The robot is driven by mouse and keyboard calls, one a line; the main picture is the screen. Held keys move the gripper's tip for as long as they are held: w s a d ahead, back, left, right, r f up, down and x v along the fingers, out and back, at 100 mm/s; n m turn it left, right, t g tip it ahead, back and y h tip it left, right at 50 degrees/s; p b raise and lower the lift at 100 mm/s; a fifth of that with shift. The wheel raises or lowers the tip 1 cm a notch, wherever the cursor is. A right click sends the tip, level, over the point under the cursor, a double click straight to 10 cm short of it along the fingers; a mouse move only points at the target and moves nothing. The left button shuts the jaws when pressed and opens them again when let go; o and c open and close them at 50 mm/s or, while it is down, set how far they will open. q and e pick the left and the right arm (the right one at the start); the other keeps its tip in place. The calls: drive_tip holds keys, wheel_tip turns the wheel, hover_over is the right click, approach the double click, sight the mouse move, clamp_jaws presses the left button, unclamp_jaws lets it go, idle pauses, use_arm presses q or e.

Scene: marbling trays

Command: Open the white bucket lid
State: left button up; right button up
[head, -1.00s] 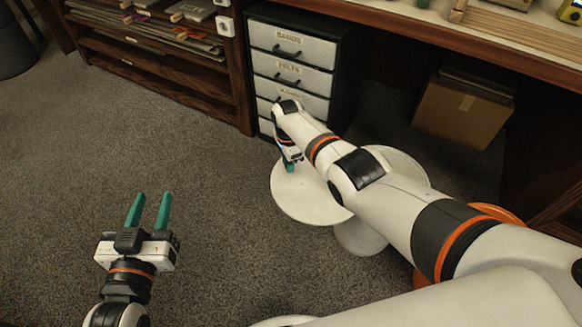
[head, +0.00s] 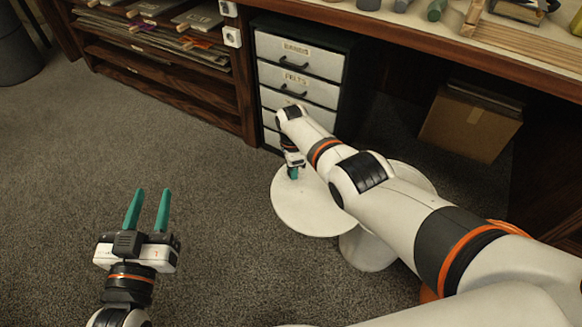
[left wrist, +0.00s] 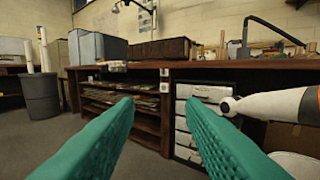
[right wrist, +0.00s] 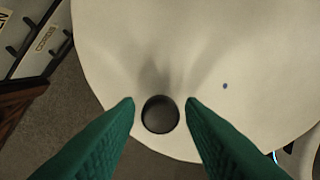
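The white bucket lid (head: 305,212) is a broad pale disc low in the middle of the head view, partly hidden by my right arm. In the right wrist view the lid (right wrist: 230,50) fills most of the picture, with a dark round knob (right wrist: 160,115) near its edge. My right gripper (right wrist: 160,103) is open, its fingertips on either side of the knob with small gaps. In the head view the right gripper (head: 292,173) points down at the lid. The white bucket (head: 370,250) shows partly below the lid. My left gripper (head: 148,192) is open and empty over the floor.
A drawer unit (head: 297,72) stands just behind the lid, with wooden shelves (head: 165,65) to its left. A cardboard box (head: 470,122) sits under the workbench (head: 400,28). An orange rim shows partly behind my right arm. The carpet (head: 190,150) on the left is clear.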

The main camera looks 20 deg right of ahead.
drive_tip(key=shift+o, duration=0.9)
drive_tip(key=shift+r, duration=0.1)
wheel_tip(320, 180, up, 2)
drive_tip(key=shift+a+p, duration=0.1)
drive_tip(key=shift+p, duration=0.9)
use_arm(q)
drive_tip(key=s+a+f+g+y+p, duration=0.2)
drive_tip(key=s+a+f+g+y, duration=0.15)
drive_tip(key=s+f+g, duration=0.5)
use_arm(e)
wheel_tip(320, 180, up, 2)
drive_tip(key=shift+r, duration=0.15)
wheel_tip(320, 180, up, 3)
drive_tip(key=shift+f+p, duration=0.15)
drive_tip(key=shift+p, duration=0.8)
use_arm(q)
drive_tip(key=s+a+f+g+p, duration=0.3)
drive_tip(key=s+g, duration=0.3)
drive_tip(key=s, duration=0.1)
drive_tip(key=shift+n+y, duration=0.4)
drive_tip(key=shift+y, duration=0.05)
drive_tip(key=x, duration=0.5)
drive_tip(key=shift+w+d+f, duration=0.1)
drive_tip(key=shift+d+f, duration=0.05)
drive_tip(key=shift+f, duration=0.1)
use_arm(e)
wheel_tip(320, 180, up, 5)
drive_tip(key=shift+f, duration=0.1)
